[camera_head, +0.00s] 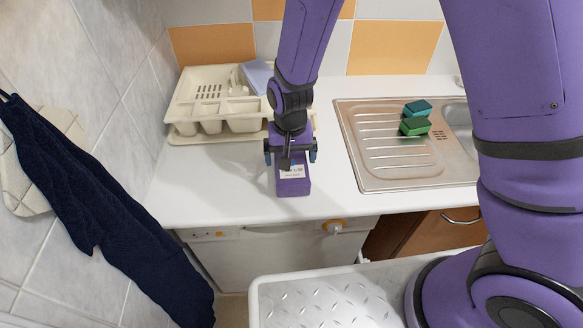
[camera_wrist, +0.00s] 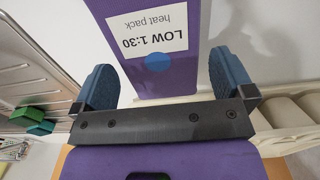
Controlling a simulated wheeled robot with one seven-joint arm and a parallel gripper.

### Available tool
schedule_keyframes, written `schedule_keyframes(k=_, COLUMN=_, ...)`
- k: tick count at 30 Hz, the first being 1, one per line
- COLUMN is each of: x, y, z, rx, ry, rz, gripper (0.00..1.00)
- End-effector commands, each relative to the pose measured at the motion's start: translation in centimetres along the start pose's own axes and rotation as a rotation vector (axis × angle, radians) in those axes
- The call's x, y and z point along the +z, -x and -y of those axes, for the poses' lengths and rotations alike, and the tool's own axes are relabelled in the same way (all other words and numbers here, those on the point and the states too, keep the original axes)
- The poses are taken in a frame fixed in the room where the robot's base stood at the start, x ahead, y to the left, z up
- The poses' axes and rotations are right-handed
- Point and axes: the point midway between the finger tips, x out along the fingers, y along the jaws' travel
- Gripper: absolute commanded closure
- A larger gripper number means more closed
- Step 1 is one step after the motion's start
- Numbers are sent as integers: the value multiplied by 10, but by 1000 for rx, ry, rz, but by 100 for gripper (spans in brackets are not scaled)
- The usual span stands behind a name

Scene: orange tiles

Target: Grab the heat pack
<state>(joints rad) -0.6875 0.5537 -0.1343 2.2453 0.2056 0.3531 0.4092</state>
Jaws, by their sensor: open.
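The heat pack (camera_head: 293,187) is a purple box-like block with a white label, near the front edge of the white counter. In the wrist view the heat pack (camera_wrist: 200,15) shows its label, reading "LOW 1:30 heat pack", upside down. My gripper (camera_head: 290,156) is just above and behind it, pointing down. In the wrist view my gripper (camera_wrist: 163,80) has its two blue fingertips apart, with the purple pack showing between and beyond them. I cannot tell whether the fingers touch it. Part of the pack is hidden behind my gripper in the head view.
A cream dish rack (camera_head: 180,112) stands behind my gripper at the left. A metal sink (camera_head: 375,175) with two green sponges (camera_head: 414,126) lies to the right. A dark blue towel (camera_head: 75,180) hangs on the left wall. The counter (camera_head: 225,185) left of the pack is clear.

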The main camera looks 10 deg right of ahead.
Motion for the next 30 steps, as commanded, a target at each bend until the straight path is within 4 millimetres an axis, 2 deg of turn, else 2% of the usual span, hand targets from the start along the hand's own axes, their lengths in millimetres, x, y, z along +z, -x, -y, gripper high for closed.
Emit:
schedule_keyframes(k=9, x=2, y=-41, z=-3, rx=2, ry=-1, rz=3, gripper=0)
schedule_keyframes(k=13, x=2, y=-48, z=-2, rx=1, ry=-1, rz=1, gripper=0)
schedule_keyframes(k=20, x=2, y=-48, z=-2, rx=0, ry=0, rz=0, gripper=0)
schedule_keyframes(k=26, x=2, y=-48, z=-2, rx=0, ry=0, rz=0, gripper=46)
schedule_keyframes(k=30, x=1, y=-48, z=-2, rx=0, ry=0, rz=-1, gripper=48)
